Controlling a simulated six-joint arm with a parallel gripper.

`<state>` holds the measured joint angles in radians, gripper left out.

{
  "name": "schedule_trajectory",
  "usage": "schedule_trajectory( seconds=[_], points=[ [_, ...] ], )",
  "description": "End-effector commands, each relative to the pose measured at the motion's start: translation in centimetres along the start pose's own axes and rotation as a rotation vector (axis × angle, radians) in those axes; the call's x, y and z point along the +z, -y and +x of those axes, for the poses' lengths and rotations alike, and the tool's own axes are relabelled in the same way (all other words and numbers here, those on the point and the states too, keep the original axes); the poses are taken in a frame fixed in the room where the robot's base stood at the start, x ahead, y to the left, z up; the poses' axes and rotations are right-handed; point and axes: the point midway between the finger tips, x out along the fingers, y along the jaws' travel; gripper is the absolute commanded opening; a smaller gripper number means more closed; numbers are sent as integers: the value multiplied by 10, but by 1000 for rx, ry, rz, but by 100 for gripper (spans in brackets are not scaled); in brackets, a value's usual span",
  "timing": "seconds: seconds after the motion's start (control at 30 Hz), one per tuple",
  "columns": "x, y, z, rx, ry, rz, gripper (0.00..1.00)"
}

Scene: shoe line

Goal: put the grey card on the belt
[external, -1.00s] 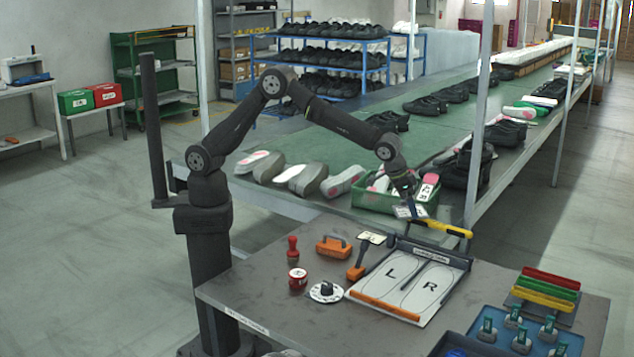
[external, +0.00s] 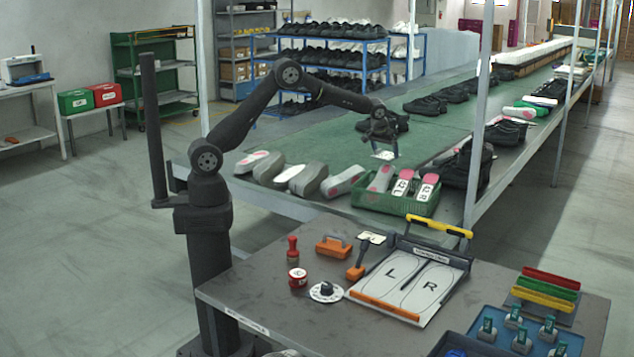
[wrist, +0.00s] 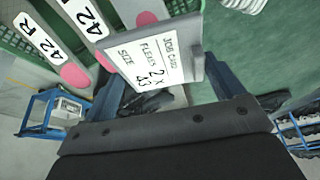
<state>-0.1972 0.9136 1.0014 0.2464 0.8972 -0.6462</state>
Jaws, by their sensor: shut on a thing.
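My gripper (external: 381,140) is shut on the grey card (external: 384,155) and holds it over the green belt (external: 330,150). The card also shows in the wrist view (wrist: 162,58), tilted between the blue fingers (wrist: 165,85), with a white label reading "JOB CARD", "FLEXES 2 x" and "SIZE 43". In the external view the card hangs below the fingers, behind the green crate. I cannot tell whether its lower edge touches the belt.
A green crate (external: 395,208) with shoe soles marked 42 stands at the belt's near end. Several grey shoes (external: 305,178) lie left of it. Black shoes (external: 425,104) sit further along the belt. Bare belt lies left of the card. The workbench (external: 260,275) is in front.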

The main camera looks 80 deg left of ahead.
Motion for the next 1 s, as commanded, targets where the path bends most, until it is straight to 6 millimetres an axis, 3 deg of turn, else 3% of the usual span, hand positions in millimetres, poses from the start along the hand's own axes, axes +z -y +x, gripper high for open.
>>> schedule_trajectory(
  seconds=[0.03, 0.3, 0.5, 0.6, 0.8, 1.0],
  points=[
    [-13, 28, 5, -17, 0, -40, 64],
    [-60, 167, 24, -96, -1, -234, 64],
    [-75, 250, 30, -142, -2, -345, 64],
    [-78, 279, 32, -158, -1, -381, 64],
    [-81, 316, 33, -178, -1, -430, 64],
    [-66, 311, 66, -177, 2, -422, 64]
  ],
)
